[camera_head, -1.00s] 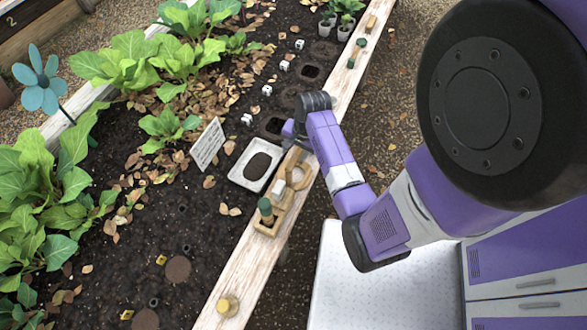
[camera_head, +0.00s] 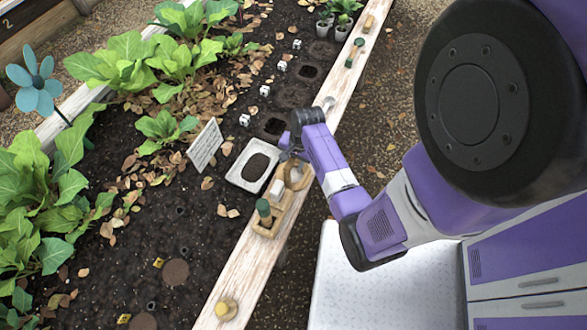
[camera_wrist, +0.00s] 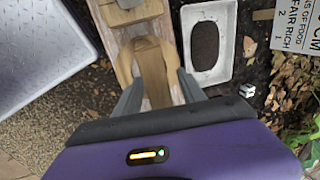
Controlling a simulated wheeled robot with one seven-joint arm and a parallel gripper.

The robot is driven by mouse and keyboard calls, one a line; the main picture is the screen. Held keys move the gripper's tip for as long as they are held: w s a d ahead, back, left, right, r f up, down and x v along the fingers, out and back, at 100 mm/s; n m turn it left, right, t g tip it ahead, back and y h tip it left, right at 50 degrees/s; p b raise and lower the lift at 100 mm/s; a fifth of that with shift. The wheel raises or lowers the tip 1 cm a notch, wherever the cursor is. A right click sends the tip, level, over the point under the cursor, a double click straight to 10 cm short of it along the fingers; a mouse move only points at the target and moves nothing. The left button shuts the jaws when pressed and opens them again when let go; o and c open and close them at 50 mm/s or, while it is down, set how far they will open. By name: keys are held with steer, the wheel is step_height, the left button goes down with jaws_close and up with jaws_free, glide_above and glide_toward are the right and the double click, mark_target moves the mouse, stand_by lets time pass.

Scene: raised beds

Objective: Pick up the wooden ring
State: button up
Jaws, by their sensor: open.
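In the wrist view the gripper's fingers (camera_wrist: 158,90) reach toward the ring's two sides. I cannot tell whether they touch it. Nothing is held.
A yellow knob (camera_head: 226,308) sits farther down the plank (camera_head: 238,283).

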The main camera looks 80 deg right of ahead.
steer(key=shift+f, duration=0.2)
stand_by(0.3)
jaws_close()
